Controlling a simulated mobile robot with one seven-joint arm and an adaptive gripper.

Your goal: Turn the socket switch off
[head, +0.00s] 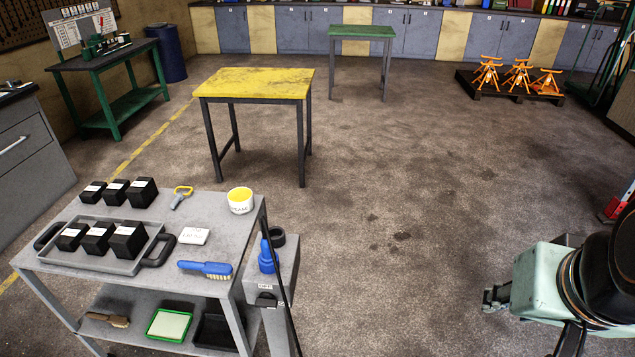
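A grey socket box (284,262) is fixed at the right side of the grey trolley. A blue plug (267,257) stands upright in its top, in front of a dark round ring (277,238). A dark switch (266,300) is on the front face of the box, below a small label reading OFF (265,287). The switch is too small to tell which way it is set. A black cable (266,226) runs down past the plug and the box's front.
The trolley top (215,215) holds black blocks, a tray (107,263), a blue brush (206,269) and a grease tub (240,200). Floor between is clear.

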